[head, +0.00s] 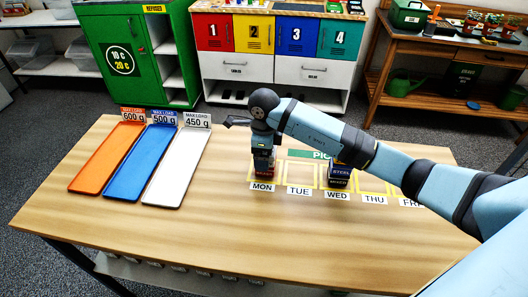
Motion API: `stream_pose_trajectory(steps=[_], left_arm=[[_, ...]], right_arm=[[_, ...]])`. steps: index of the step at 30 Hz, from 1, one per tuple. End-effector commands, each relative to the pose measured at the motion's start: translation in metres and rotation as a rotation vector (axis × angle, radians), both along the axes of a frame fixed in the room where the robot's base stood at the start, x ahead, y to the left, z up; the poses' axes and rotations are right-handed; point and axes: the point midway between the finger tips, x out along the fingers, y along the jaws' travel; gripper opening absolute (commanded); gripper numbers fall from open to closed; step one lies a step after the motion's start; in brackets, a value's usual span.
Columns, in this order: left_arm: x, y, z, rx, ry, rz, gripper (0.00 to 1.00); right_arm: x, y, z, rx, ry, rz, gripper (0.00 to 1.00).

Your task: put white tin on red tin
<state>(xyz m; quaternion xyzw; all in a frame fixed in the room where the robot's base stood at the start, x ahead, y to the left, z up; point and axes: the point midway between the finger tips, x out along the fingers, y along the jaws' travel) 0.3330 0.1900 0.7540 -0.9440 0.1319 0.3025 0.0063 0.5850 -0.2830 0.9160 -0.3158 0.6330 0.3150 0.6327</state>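My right arm comes in from the right, and its dark gripper (263,152) points down over the MON spot on the table. A small dark tin with red on it (262,173) stands on the MON spot, right below or between the fingers. The gripper and wrist cover its upper part, so I cannot tell whether the fingers are open or shut. I cannot make out a white tin; one may be hidden by the gripper. My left gripper is not in view.
A dark blue tin labelled STEEL (341,171) stands at WED, apparently on another tin. Orange (107,158), blue (142,162) and white (178,166) trays lie at the left. The front of the wooden table (230,240) is clear. My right forearm passes above THU and FRI.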

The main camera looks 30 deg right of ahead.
Motion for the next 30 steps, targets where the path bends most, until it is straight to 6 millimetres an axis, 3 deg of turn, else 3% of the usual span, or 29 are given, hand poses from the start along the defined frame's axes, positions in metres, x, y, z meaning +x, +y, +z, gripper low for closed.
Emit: stream_pose_trajectory(steps=[5, 15, 21, 30], left_arm=[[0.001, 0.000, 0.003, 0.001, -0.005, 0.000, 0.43], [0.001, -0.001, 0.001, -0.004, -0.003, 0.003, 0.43], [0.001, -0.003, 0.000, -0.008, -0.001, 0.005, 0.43], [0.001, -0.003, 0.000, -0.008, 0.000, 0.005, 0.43]], right_arm=[[0.001, 0.000, 0.012, 0.000, -0.003, 0.001, 0.87], [0.001, 0.000, 0.082, 0.000, -0.005, 0.001, 0.87], [0.001, 0.000, 0.113, 0.000, -0.003, 0.000, 0.87], [0.000, 0.000, 0.124, 0.000, 0.000, 0.000, 0.87]])
